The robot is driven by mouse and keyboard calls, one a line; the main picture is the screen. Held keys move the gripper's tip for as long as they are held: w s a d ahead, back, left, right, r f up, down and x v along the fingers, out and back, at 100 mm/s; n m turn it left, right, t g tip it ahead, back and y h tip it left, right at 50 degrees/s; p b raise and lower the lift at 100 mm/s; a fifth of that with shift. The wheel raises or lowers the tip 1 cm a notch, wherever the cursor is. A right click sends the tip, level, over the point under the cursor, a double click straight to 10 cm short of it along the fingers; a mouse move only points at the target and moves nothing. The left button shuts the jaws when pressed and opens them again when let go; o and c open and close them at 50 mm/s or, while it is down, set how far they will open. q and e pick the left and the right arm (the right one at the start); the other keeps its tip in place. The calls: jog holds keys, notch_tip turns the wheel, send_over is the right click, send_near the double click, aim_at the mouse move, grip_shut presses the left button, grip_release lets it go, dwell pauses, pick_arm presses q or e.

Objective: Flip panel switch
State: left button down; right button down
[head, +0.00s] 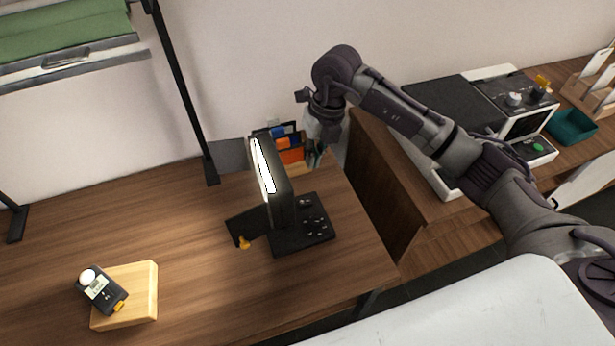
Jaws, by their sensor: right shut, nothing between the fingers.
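A black upright panel (280,190) with a glowing white strip stands on the wooden table. Its flat black base (305,232) carries several small dark controls on top, too small to tell which is a switch or how it is set. A small yellow knob-like part (243,242) sits at the lower left of the panel. My right gripper (314,158) is shut and empty, pointing down behind and to the right of the panel's top, apart from the base controls. Its fingertips are small and partly lost against the things behind. My left gripper is out of view.
A holder with orange and blue items (288,150) stands behind the panel, close to my right gripper. A wooden block with a small dark device (101,290) lies at the front left. The table's left middle is clear.

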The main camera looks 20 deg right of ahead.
aim_at(303, 202)
jog(key=f, duration=0.4)
jog(key=a+f+p, duration=0.1)
jog(key=f, duration=0.3)
jog(key=a+f+p, duration=0.1)
jog(key=f, duration=0.3)
jog(key=shift+a+f, duration=0.25)
jog(key=shift+f, duration=0.3)
jog(key=shift+a+f+b, duration=0.1)
jog(key=shift+f+b, duration=0.2)
jog(key=shift+f, duration=0.05)
jog(key=shift+s+r, duration=0.1)
jog(key=shift+s, duration=0.15)
